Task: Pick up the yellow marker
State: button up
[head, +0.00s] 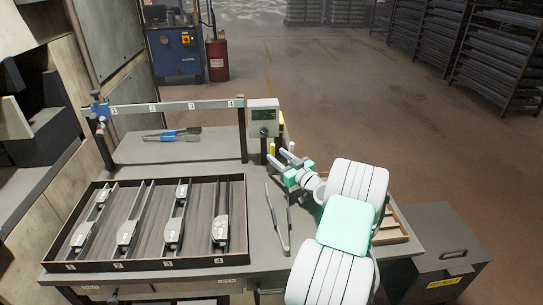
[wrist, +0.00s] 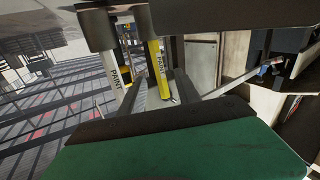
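The yellow marker (wrist: 159,70), with a dark PAINT label, stands in the wrist view and shows between my gripper's two fingers. In the head view the yellow marker (head: 272,148) is a small upright piece just beyond the fingertips. A white marker (wrist: 121,75), also labelled PAINT, stands left of it in the wrist view. My gripper (head: 277,157) is open, its fingers apart at the table's back right, near the display box. I cannot tell how deep the yellow marker sits between the fingers; no contact is visible.
A grey display box (head: 263,118) on a post stands just behind the gripper. A tray (head: 245,215) of brake shoes fills the left front. Long tongs (head: 279,222) lie between tray and arm. Blue-handled pliers (head: 172,133) lie at the back. A wooden box (head: 398,218) sits right of my arm.

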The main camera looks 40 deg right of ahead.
aim_at(272, 152)
jog(key=w, duration=0.4)
jog(key=shift+w+d+p, duration=0.1)
jog(key=shift+p, duration=0.3)
jog(key=shift+c, duration=0.5)
grip_shut()
